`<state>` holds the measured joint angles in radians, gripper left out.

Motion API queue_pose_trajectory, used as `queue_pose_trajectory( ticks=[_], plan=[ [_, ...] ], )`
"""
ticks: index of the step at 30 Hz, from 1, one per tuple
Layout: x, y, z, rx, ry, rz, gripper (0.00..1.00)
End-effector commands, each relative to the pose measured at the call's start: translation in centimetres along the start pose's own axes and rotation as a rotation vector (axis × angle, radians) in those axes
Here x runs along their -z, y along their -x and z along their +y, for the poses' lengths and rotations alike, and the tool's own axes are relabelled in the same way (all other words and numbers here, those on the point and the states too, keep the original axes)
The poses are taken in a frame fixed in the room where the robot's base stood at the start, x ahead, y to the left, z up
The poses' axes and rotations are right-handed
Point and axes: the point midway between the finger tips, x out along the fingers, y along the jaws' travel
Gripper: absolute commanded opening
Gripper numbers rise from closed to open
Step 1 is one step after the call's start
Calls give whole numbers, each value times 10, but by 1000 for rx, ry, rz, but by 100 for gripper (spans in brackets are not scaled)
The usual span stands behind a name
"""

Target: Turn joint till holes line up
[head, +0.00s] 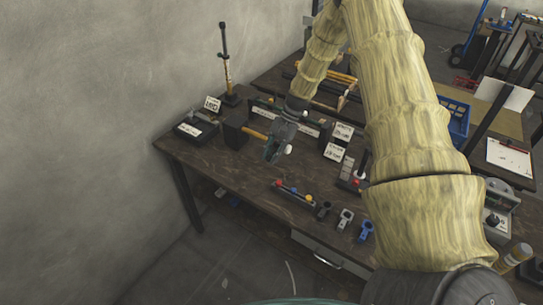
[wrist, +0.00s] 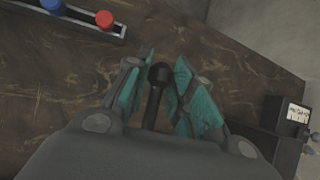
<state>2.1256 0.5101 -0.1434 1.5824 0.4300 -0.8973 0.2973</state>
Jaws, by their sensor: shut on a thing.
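My gripper (wrist: 163,78) has teal finger pads closed on a dark rod with a rounded end (wrist: 157,100), seen between the fingers in the wrist view. In the head view my gripper (head: 273,152) hangs over the left part of the dark wooden bench (head: 225,167), and the rod cannot be made out. Small joint-like pieces with openings stand near the bench's front edge: a dark one (head: 323,210), a grey one (head: 345,218) and a blue one (head: 366,230). I cannot tell which piece is the joint, and no lined-up holes are visible.
A rail with red, blue and yellow knobs (head: 294,192) lies near the front edge; its end also shows in the wrist view (wrist: 85,18). A dark block (head: 236,133), a yellow handle (head: 254,134) and label cards (head: 334,152) stand around my gripper. Bare wood lies left of the rail.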

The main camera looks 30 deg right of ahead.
Motion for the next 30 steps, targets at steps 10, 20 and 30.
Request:
queue_pose_trajectory(
  ticks=[10, 20, 30],
  plan=[
    [1, 1, 0, 1, 0, 3, 42],
    [0, 0, -1, 0, 1, 2, 46],
    [0, 37, -2, 2, 2, 3, 46]
  ],
)
